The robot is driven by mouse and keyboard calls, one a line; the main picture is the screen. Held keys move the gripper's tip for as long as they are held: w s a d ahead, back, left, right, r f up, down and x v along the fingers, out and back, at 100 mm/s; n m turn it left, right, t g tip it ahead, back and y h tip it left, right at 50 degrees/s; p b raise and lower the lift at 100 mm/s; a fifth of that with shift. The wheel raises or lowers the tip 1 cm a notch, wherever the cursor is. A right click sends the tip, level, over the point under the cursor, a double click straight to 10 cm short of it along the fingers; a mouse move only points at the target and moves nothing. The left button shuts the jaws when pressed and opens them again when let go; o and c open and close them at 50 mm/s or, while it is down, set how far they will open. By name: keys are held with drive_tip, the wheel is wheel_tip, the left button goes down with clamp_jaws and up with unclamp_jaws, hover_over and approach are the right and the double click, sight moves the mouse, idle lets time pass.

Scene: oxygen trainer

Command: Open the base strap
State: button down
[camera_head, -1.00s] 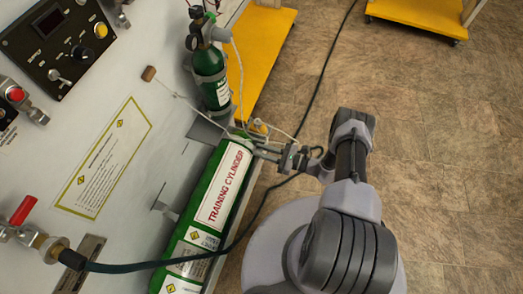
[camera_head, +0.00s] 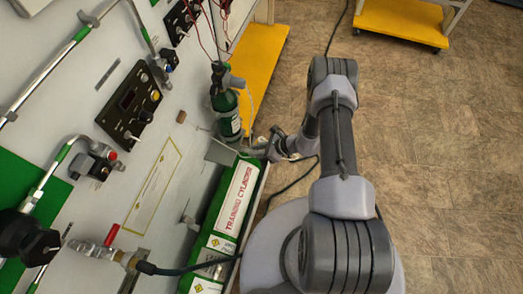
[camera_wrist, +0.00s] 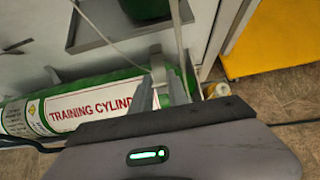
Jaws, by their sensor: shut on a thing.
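My gripper (camera_head: 266,150) is at the upper end of a green cylinder labelled TRAINING CYLINDER (camera_head: 233,203), which lies along the panel. In the wrist view my gripper (camera_wrist: 161,84) is shut on a narrow pale grey piece (camera_wrist: 156,60), which appears to be the base strap. The fingers are in front of the training cylinder's (camera_wrist: 75,112) green end and hide part of it. How the strap is fastened cannot be made out.
A small upright green cylinder (camera_head: 228,115) stands on a grey shelf (camera_head: 220,152) near my gripper. A dark hose (camera_head: 195,270) runs to the panel. A yellow platform (camera_head: 258,65) is behind. Open floor (camera_head: 440,170) lies to the right.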

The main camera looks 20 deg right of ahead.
drive_tip(key=shift+w+a+r+h, duration=0.35)
drive_tip(key=shift+a+r, duration=0.2)
drive_tip(key=shift+r, duration=0.1)
drive_tip(key=shift+w+a+r+p, duration=0.4)
drive_tip(key=shift+a+r+p, duration=0.1)
drive_tip(key=shift+a, duration=0.05)
drive_tip(key=c, duration=1.3)
unclamp_jaws()
drive_tip(key=p+v, duration=0.1)
drive_tip(key=v, duration=0.4)
drive_tip(key=p+v, duration=0.1)
drive_tip(key=v, duration=0.5)
drive_tip(key=p+v, duration=0.1)
drive_tip(key=v, duration=0.5)
drive_tip(key=shift+w+d+r, duration=0.15)
drive_tip(key=shift+w+r, duration=0.05)
drive_tip(key=shift+r, duration=0.05)
